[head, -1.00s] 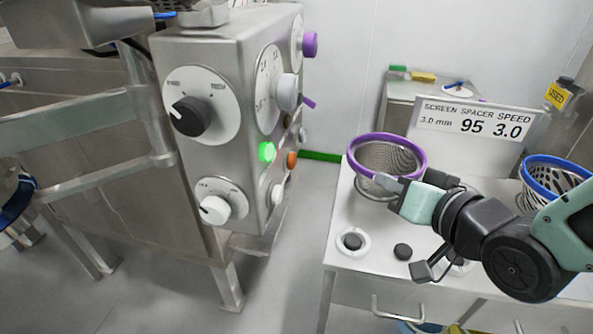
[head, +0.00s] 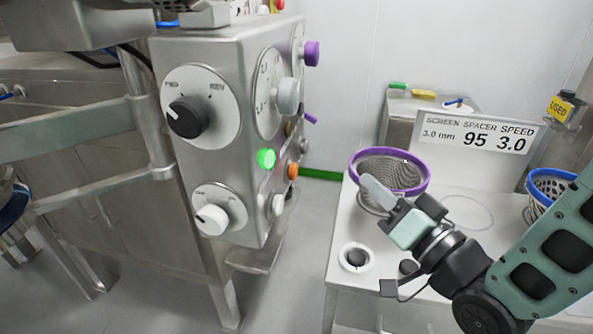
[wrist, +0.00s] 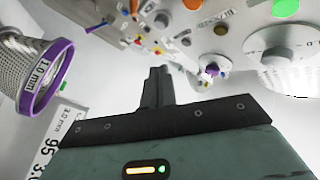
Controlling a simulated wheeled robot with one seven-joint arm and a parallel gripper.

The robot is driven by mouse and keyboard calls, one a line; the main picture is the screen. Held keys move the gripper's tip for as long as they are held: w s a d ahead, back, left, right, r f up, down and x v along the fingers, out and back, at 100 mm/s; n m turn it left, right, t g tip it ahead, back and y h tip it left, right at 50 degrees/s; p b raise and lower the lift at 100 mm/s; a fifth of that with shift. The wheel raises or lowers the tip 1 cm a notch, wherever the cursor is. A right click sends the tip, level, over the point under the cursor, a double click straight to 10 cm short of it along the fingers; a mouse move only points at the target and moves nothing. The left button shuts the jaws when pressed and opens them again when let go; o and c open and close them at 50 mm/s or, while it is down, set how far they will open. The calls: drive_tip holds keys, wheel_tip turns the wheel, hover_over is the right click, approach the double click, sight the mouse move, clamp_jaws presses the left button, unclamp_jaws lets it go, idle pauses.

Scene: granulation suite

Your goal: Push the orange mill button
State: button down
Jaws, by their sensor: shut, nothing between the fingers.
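The orange button (head: 292,171) sticks out from the side of the grey control panel, beside the lit green button (head: 266,158). In the wrist view an orange button (wrist: 192,4) shows at the top edge, near the green one (wrist: 285,8). My gripper (head: 372,188) is shut and empty. It is in front of the purple-rimmed screen basket in the head view, well to the right of the orange button and apart from it. In the wrist view the closed fingers (wrist: 157,76) point toward the panel area.
The panel carries several knobs, such as a black one (head: 188,117) and a purple one (head: 312,54). The purple-rimmed basket (head: 425,184) and a blue-rimmed basket (head: 549,185) stand on the white table (head: 345,224). Open floor lies between panel and table.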

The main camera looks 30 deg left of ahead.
drive_tip(key=s+a, duration=0.2)
drive_tip(key=a, duration=0.6)
drive_tip(key=shift+a+p, duration=0.15)
drive_tip(key=shift+p, duration=0.25)
drive_tip(key=shift+a, duration=0.1)
idle(1.6)
drive_tip(key=shift+s+a+b, duration=0.1)
drive_tip(key=shift+a+b, duration=0.2)
drive_tip(key=shift+b, duration=0.05)
drive_tip(key=shift+s+a, duration=0.15)
drive_tip(key=shift+a, duration=0.35)
idle(0.7)
drive_tip(key=shift+w+d+b, duration=0.2)
drive_tip(key=shift+d+b, duration=0.4)
drive_tip(key=shift+d, duration=0.3)
drive_tip(key=shift+w+d+b, duration=0.2)
drive_tip(key=shift+d+b, duration=0.05)
drive_tip(key=shift+d, duration=0.55)
drive_tip(key=shift+w+d+b, duration=0.2)
drive_tip(key=shift+d, duration=0.65)
drive_tip(key=shift+w+d+b, duration=0.2)
drive_tip(key=shift+d+b, duration=0.05)
drive_tip(key=shift+d, duration=0.55)
